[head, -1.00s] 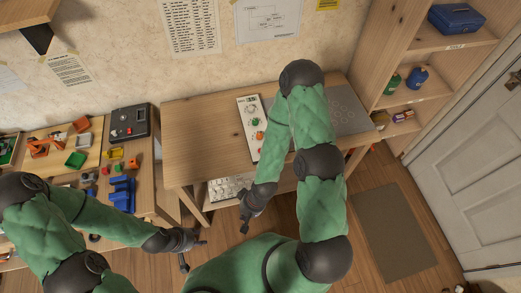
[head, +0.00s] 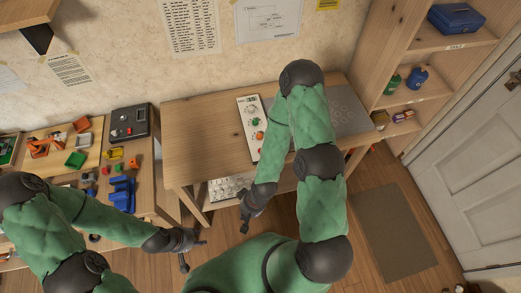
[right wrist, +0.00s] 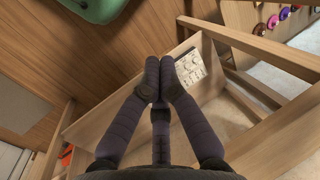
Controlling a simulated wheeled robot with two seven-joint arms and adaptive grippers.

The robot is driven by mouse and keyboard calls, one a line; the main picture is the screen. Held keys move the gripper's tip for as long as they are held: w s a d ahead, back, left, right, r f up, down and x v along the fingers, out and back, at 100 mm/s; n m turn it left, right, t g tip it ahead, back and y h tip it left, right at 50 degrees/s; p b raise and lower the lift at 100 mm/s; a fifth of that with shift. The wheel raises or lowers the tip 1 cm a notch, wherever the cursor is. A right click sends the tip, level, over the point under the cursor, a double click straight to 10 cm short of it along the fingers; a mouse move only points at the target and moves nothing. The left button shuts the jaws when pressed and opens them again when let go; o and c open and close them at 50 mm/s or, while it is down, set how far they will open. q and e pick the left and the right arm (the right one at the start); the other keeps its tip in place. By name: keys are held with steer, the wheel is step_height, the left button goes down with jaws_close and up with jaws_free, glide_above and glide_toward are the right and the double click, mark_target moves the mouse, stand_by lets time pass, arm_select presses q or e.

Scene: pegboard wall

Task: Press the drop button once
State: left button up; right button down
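A white control panel (head: 249,128) with a dial, a green button and an orange-red button lies on the wooden table. A dark box (head: 130,122) with a red button sits on the left bench. I cannot read which button is the drop button. My right gripper (head: 244,227) hangs low in front of the table, below and apart from the panel. In the right wrist view its fingertips (right wrist: 160,62) are together with nothing visible between them. My left gripper (head: 197,256) is low at the left, its fingers spread and empty, apart from both button boxes.
The wooden table (head: 195,140) has a clear left part and a grey mat (head: 345,115) at right, partly behind my right arm. A shelf unit (head: 425,85) stands at right. The left bench carries loose coloured parts.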

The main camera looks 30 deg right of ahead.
steer(key=w+d+r+m+t+p, duration=0.2)
steer(key=w+d+r+t, duration=0.6)
steer(key=w+d+r, duration=0.9)
step_height(320, 180, up, 3)
steer(key=shift+w+r+h+p, duration=0.1)
steer(key=shift+w+h+p, duration=0.2)
steer(key=shift+w+p, duration=0.4)
steer(key=shift+s+d+f, duration=0.1)
steer(key=shift+s+f, duration=0.05)
steer(key=shift+f, duration=0.05)
step_height(320, 180, down, 8)
steer(key=b, duration=0.7)
steer(key=shift+b, duration=0.3)
steer(key=shift+f, duration=0.3)
steer(key=shift+f, duration=0.15)
steer(key=shift+f+b, duration=0.25)
steer(key=shift+b, duration=0.05)
